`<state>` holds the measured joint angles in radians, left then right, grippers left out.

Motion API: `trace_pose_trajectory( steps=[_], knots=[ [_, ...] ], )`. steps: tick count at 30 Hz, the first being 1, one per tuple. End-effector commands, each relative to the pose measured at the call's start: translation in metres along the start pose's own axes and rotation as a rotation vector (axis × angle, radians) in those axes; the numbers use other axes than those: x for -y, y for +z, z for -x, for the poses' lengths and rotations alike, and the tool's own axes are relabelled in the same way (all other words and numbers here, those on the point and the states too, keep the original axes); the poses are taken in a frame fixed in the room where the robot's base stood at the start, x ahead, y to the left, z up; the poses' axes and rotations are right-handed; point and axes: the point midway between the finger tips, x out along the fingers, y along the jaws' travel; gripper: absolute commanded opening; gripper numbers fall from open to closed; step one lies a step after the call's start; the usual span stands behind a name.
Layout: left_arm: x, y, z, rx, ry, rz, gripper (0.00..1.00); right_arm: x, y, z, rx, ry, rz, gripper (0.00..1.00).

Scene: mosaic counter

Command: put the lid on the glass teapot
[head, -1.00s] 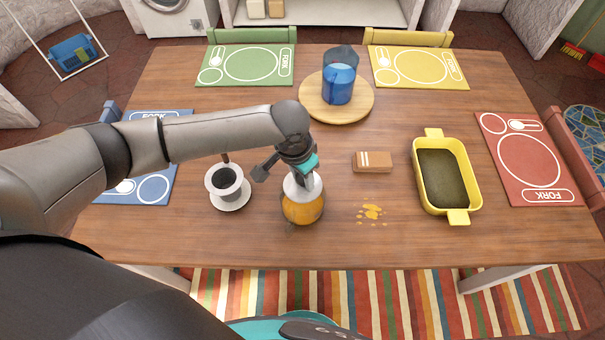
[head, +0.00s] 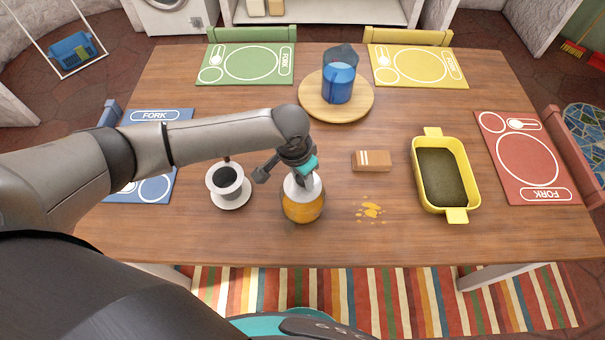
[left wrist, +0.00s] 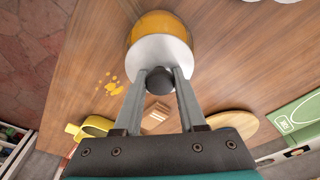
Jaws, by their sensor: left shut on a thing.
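The glass teapot (head: 303,212), round and filled with amber liquid, stands on the wooden table left of centre; it also shows at the top of the left wrist view (left wrist: 158,24). The pale lid (head: 291,188) is over the teapot's mouth, and its disc shows in the left wrist view (left wrist: 160,50). My left gripper (head: 304,178) is shut on the lid's dark knob (left wrist: 160,80), between its two fingers. The lid's lower edge against the teapot is partly hidden, so I cannot tell whether it sits fully down. My right gripper is out of view.
A white cup (head: 224,181) on a saucer stands close left of the teapot. Right are an orange spill (head: 371,210), a brown box (head: 371,161) and a yellow dish (head: 417,175). A blue pitcher (head: 339,84) stands on a round board (head: 318,111).

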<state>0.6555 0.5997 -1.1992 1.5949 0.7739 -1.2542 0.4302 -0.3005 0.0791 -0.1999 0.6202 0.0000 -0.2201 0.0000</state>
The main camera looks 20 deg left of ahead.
Motion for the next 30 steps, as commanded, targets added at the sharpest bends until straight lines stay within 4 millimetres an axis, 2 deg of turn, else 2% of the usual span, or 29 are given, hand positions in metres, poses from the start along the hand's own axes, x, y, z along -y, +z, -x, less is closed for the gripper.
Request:
trace_pose_trajectory(
  steps=[11, 12, 20, 26, 30],
  knots=[
    [-0.0001, -0.0003, -0.0004, -0.001, 0.0, 0.0, 0.0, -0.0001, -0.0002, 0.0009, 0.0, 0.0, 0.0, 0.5],
    [-0.0001, -0.0003, -0.0003, -0.001, 0.0, 0.0, 0.45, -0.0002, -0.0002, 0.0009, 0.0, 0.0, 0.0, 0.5],
    [-0.0001, -0.0003, -0.0003, -0.001, 0.0, 0.0, 0.74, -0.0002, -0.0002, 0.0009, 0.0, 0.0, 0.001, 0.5],
    [0.0, 0.0, -0.0004, 0.0, 0.0, 0.0, 0.76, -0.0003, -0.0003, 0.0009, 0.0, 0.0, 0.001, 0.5],
    [0.0, 0.0, -0.0004, 0.0, 0.0, 0.0, 0.92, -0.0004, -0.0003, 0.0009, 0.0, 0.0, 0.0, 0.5]
  ],
)
